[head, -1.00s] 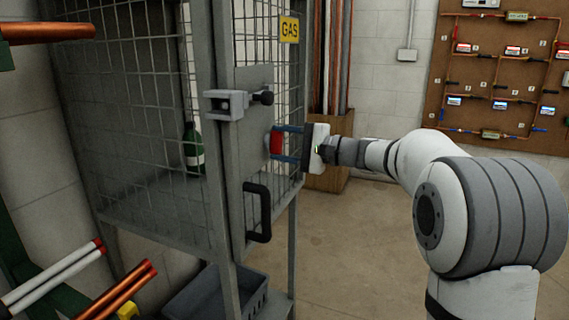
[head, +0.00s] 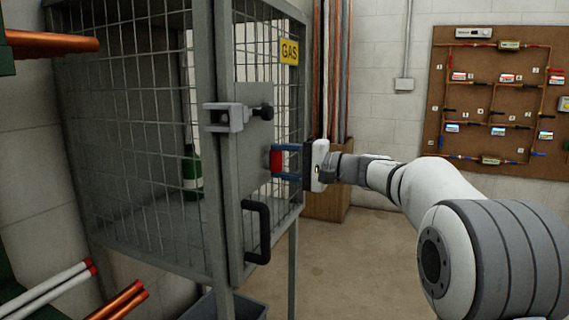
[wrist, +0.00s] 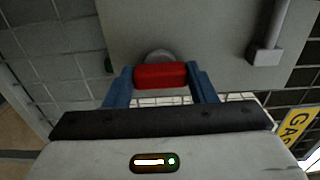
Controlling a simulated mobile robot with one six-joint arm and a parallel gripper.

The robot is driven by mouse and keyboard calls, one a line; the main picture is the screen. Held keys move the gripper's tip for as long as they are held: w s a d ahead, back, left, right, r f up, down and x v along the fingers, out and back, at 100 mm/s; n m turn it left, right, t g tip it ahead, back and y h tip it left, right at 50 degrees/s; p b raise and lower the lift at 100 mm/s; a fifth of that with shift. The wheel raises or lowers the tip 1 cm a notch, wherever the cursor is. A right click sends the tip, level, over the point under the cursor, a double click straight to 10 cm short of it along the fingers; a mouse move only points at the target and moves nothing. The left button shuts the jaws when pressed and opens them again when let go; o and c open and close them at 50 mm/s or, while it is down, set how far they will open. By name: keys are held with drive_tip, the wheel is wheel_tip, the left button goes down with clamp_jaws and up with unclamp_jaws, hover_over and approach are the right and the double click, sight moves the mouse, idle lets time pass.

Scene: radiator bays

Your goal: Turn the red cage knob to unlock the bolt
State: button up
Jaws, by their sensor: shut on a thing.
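The red cage knob (head: 276,161) sits on the grey plate of the cage door, below the bolt. In the wrist view the red knob (wrist: 160,76) lies between the two blue fingers, with a round grey base behind it. My gripper (head: 279,161) is shut on the knob, one finger on each side. The wrist view shows my gripper (wrist: 161,84) up close. The bolt (head: 262,112) with its dark knob end runs into a light grey bracket (head: 225,118) on the door frame. A black door handle (head: 262,232) is below.
The mesh cage (head: 140,130) holds a green bottle (head: 191,168) and bears a yellow GAS sign (head: 289,52). Copper pipes stand in a wooden box (head: 327,203) behind my gripper. Red-tipped pipes (head: 45,290) stick out at lower left. Open floor (head: 345,275) lies right of the cage.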

drive_tip(key=o, duration=1)
drive_tip(key=p+v, duration=0.1)
drive_tip(key=v, duration=0.6)
drive_tip(key=shift+s+d, duration=0.15)
drive_tip(key=shift+d, duration=0.2)
drive_tip(key=shift+s, duration=0.1)
drive_tip(key=s+f+g+h+p, duration=0.1)
drive_tip(key=s+g+h+p, duration=0.2)
drive_tip(key=s+h+p, duration=0.85)
drive_tip(key=s+d+n+h+p, duration=0.1)
drive_tip(key=s+d+p, duration=0.2)
drive_tip(key=s+p, duration=0.2)
drive_tip(key=s+d+n+h+p, duration=0.1)
drive_tip(key=s+d+p, duration=0.3)
drive_tip(key=s, duration=0.4)
drive_tip(key=s+d+n+h+p, duration=0.1)
drive_tip(key=s+d+h+p, duration=0.2)
drive_tip(key=s+d+p, duration=0.1)
drive_tip(key=shift+s+d+f+n+g+h+p, duration=0.1)
drive_tip(key=shift+s+d+n+g+h+p, duration=0.1)
drive_tip(key=shift+s+p, duration=0.35)
drive_tip(key=shift+s+d+f+n+g+h+p, duration=0.1)
drive_tip(key=shift+s+n+p, duration=0.15)
drive_tip(key=shift+s, duration=0.5)
